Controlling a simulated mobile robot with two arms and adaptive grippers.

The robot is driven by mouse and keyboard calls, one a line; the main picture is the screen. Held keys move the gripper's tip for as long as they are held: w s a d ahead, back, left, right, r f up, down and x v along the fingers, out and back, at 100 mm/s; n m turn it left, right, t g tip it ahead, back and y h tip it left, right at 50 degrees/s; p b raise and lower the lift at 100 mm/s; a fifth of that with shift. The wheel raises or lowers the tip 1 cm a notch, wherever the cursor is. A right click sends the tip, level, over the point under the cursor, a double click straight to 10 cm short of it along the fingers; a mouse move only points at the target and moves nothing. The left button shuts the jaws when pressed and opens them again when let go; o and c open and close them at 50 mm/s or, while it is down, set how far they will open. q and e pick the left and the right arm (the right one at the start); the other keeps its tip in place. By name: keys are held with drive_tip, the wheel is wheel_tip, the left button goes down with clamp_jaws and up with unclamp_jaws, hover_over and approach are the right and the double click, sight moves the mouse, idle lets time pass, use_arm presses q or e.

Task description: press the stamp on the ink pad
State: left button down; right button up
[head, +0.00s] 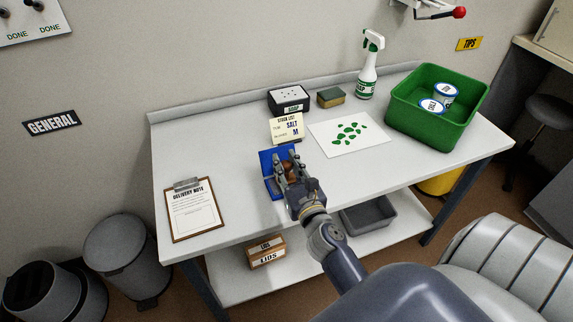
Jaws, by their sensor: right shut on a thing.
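The blue ink pad (267,163) lies on the white table near its front middle, partly hidden behind my right gripper. My right gripper (286,170) is over the pad, shut on the stamp (287,166), whose brown wooden part shows between the fingers. The stamp's underside is hidden, so I cannot tell whether it touches the pad. My left gripper is not in view.
A stock list card (287,127) stands just behind the pad. A white sheet with green marks (335,148) lies to the right, and a clipboard (194,211) to the left. A green crate (425,135) with tins, a spray bottle (369,70) and a sponge (330,97) stand farther back.

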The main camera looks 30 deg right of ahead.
drive_tip(key=shift+f+b, duration=0.3)
drive_tip(key=shift+f, duration=0.15)
idle(1.0)
wheel_tip(320, 180, up, 6)
drive_tip(key=p, duration=0.6)
drive_tip(key=shift+r, duration=0.15)
